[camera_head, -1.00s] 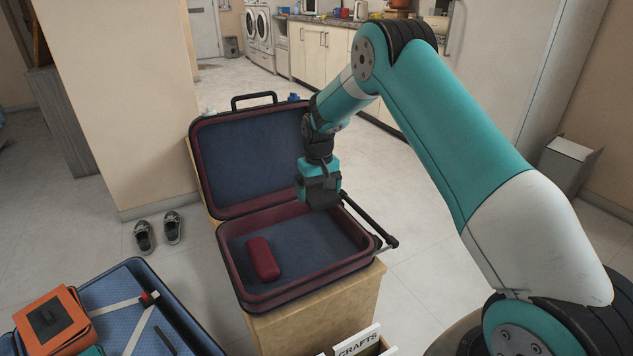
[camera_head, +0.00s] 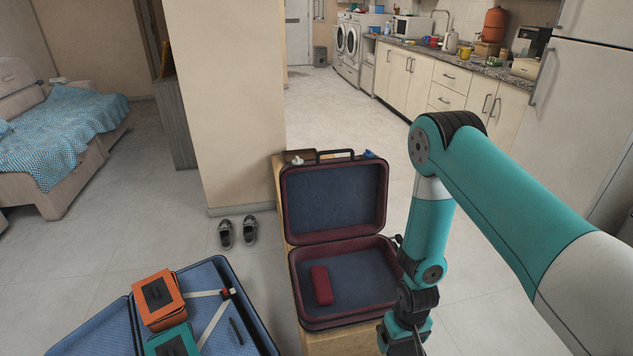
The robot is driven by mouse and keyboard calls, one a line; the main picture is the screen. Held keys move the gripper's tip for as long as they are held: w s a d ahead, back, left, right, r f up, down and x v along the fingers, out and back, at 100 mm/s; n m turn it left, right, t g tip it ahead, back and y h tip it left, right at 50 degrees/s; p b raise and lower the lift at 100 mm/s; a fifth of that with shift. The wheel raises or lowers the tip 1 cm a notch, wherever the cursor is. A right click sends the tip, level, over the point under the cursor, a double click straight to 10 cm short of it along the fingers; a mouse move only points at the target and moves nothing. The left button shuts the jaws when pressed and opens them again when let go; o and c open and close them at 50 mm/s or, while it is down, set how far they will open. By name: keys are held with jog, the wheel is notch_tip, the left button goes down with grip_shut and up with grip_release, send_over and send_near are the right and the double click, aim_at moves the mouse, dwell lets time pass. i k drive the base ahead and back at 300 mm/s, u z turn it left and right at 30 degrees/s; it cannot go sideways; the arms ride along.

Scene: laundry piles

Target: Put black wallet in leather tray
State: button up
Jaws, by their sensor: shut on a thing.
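My gripper (camera_head: 404,338) is at the bottom edge in the head view, to the right of the open suitcase. It is shut on a dark thing, taken to be the black wallet, which is hard to tell from the dark jaws and is partly cut off by the frame. A brown edge (camera_head: 297,155) shows behind the suitcase lid; it could be the leather tray, but most of it is hidden.
The open dark-red suitcase (camera_head: 335,240) stands on a wooden cabinet and holds a red case (camera_head: 321,285). A blue-lined suitcase (camera_head: 250,325) at lower left holds an orange box (camera_head: 158,299) and a teal one (camera_head: 172,342). Shoes (camera_head: 237,232) lie on the otherwise open floor.

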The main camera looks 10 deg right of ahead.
aim_at(301, 157)
jog(key=k, duration=0.3)
jog(key=z, duration=1.9)
jog(key=i, duration=2.6)
jog(key=u, duration=1.45)
jog(key=i, duration=4.15)
jog(key=u, duration=0.1)
